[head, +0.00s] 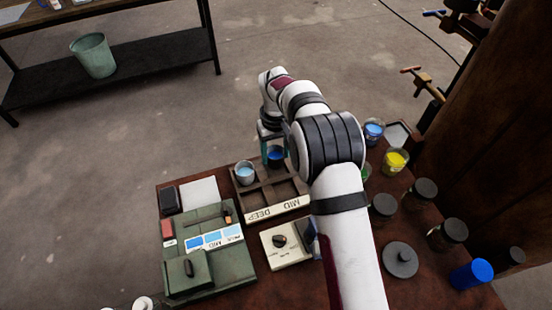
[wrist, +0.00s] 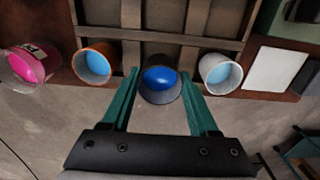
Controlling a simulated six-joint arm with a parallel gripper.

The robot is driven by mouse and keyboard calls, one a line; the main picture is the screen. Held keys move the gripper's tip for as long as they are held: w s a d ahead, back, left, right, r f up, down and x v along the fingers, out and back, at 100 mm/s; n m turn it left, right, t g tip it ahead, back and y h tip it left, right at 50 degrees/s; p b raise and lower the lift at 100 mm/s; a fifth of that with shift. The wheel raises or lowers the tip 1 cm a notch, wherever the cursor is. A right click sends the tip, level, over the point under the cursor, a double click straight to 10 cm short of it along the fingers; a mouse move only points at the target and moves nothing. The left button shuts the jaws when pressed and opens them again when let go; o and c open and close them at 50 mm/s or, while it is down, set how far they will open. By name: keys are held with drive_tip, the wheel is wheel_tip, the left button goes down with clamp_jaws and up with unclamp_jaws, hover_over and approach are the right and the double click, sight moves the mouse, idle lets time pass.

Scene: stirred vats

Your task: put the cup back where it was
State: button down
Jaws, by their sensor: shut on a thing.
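The cup in my grip is dark-walled with deep blue liquid (wrist: 160,80); it also shows in the head view (head: 276,156). My gripper (wrist: 160,73) has green fingers on both sides of it, shut on it. The cup looks upright, at the far edge of the wooden tray (head: 277,194), whose front strip reads DEEP and MID. A white cup of light blue (head: 245,173) stands at the tray's far left corner. In the wrist view an orange-brown cup of light blue (wrist: 95,64) is on the held cup's other side. I cannot tell whether the held cup touches the tray.
A green box with blue swatches (head: 208,245) and a dial box (head: 286,243) stand before the tray. A yellow cup (head: 395,161), a blue cup (head: 373,131) and dark-lidded jars (head: 447,233) stand to the right. A pink cup (wrist: 28,65) shows in the wrist view.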

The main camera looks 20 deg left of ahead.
sight(276, 160)
drive_tip(key=shift+f, duration=1.45)
drive_tip(key=shift+d, duration=0.1)
drive_tip(key=shift+f, duration=0.15)
drive_tip(key=shift+c, duration=0.7)
unclamp_jaws()
